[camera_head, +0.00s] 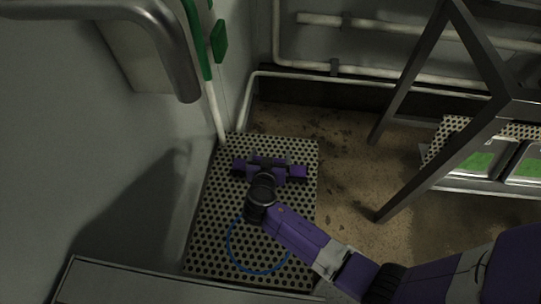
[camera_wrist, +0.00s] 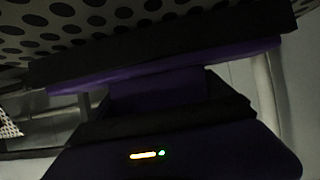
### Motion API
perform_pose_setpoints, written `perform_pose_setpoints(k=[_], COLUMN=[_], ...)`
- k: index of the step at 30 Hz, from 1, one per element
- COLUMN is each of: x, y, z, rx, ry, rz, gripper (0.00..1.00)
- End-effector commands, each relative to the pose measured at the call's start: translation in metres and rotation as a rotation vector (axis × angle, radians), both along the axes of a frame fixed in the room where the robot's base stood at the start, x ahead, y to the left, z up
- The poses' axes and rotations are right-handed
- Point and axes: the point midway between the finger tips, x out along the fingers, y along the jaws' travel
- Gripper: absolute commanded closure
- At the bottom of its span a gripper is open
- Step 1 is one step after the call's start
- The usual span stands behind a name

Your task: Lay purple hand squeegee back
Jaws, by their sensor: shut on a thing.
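The purple hand squeegee (camera_head: 298,172) lies crosswise at my gripper (camera_head: 268,167), over the far part of a perforated plate (camera_head: 222,215). My gripper is shut on it. In the wrist view the squeegee (camera_wrist: 190,62) spans the picture as a purple bar with a dark strip along it, close to the perforated plate (camera_wrist: 60,18). I cannot tell whether it touches the plate. The fingertips are hidden, and the picture there is very dark. A blue ring (camera_head: 230,246) shows on the near part of the plate, partly behind my arm.
A grey wall with a thick metal pipe (camera_head: 170,35) stands at left. Green-handled tools (camera_head: 220,42) hang at the back left. Slanted metal frame bars (camera_head: 425,155) and trays with green contents (camera_head: 480,163) stand at right. The brown floor (camera_head: 345,155) between is clear.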

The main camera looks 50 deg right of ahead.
Motion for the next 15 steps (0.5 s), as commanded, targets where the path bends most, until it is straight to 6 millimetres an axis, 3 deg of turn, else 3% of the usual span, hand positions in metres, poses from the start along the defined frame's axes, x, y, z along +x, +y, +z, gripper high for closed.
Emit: perform_pose_setpoints(k=[5, 6, 7, 15], x=[0.0002, 0.0004, 0.0003, -0.0011], y=[-0.0001, -0.0001, -0.0001, 0.0016], z=[-0.0022, -0.0014, -0.0013, -0.0012], rx=[0.0, 0.0, 0.0, 0.0], ry=[-0.001, -0.001, -0.001, 0.0], rz=[0.0, 0.0, 0.0, 0.0], gripper=[0.79, 0.03, 0.0, 0.0])
